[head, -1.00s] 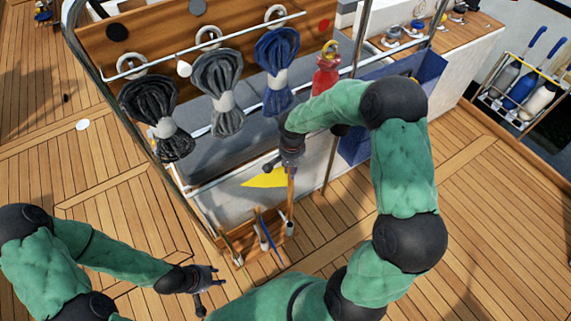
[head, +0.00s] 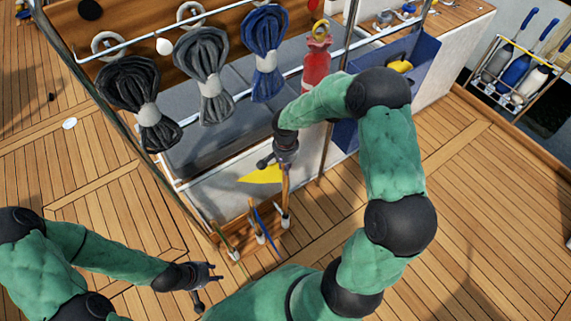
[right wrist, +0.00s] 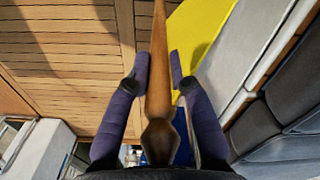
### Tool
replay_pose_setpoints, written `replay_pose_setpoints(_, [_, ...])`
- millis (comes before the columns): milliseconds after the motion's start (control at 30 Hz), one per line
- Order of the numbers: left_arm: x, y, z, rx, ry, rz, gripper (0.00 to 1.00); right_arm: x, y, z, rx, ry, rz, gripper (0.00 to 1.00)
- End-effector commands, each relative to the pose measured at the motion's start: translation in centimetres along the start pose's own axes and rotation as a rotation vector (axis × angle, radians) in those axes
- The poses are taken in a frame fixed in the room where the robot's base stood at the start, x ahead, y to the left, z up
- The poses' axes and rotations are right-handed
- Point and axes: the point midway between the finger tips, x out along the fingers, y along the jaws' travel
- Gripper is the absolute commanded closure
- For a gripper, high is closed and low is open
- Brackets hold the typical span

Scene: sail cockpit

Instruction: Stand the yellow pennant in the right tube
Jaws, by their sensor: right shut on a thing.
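The yellow pennant (head: 262,174) is on a wooden staff. My right gripper (head: 285,162) is shut on the staff and holds it roughly upright, low end down. In the right wrist view the staff lies between the fingertips (right wrist: 160,70), with the yellow cloth (right wrist: 203,32) to its right. The right tube (head: 285,221), white, stands at the right end of a small wooden rack (head: 222,243). The staff's low end shows at this tube's mouth; I cannot tell whether it is inside. My left gripper (head: 207,284) is open and empty, left of and below the rack.
Other white tubes (head: 260,238) in the rack hold thin sticks, one blue. Rope coils (head: 208,75) hang on a rail behind. A red extinguisher (head: 316,66) and a blue bin (head: 420,55) stand behind my right arm. The wooden deck (head: 480,200) at right is clear.

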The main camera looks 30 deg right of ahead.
Motion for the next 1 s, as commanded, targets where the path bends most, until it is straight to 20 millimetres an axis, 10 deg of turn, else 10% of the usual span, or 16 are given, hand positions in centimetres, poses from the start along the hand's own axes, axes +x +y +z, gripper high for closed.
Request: replay_pose_setpoints(1000, [3.8,-1.4,-0.1,0.0,0.0,0.0,0.6,6.9,0.0,0.0,0.0,-0.001,0.0,1.0])
